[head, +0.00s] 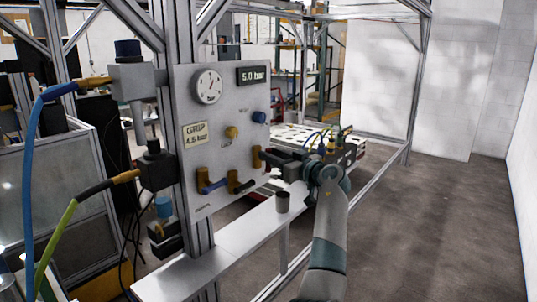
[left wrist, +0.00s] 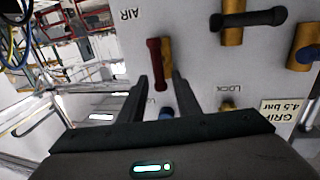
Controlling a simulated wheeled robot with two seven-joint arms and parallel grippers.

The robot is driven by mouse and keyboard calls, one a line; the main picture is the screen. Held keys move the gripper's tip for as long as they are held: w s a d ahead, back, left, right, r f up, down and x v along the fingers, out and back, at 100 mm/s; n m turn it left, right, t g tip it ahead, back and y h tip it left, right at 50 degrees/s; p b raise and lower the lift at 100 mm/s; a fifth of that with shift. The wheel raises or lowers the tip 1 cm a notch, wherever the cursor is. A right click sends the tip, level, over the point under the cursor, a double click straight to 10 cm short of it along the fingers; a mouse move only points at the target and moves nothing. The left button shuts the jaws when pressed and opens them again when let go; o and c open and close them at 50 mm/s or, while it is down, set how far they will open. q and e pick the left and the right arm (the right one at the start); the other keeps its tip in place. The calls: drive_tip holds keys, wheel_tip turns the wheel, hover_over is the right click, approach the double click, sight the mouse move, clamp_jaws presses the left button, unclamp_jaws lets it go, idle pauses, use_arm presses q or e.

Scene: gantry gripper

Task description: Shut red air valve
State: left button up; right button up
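The red air valve handle (left wrist: 154,62) sits on a brass body (left wrist: 167,52) beside the label AIR in the left wrist view. Its brass body shows at the right edge of the panel (head: 257,158) in the head view, where my gripper partly hides the handle. My left gripper (left wrist: 163,88) is open, its two dark fingers pointing at the panel on either side of the handle's near end. I cannot tell whether a finger touches it. In the head view the left gripper (head: 272,157) reaches the panel from the right. My right gripper is not in view.
The grey panel (head: 222,140) also carries a gauge (head: 208,86), a 5.0 bar display (head: 254,76), a blue-handled valve (head: 214,187) and a black-handled valve (head: 243,187). A metal shelf (head: 235,245) with a dark cup (head: 282,202) lies below. Floor at right is clear.

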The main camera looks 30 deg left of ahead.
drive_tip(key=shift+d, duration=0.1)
use_arm(q)
clamp_jaws()
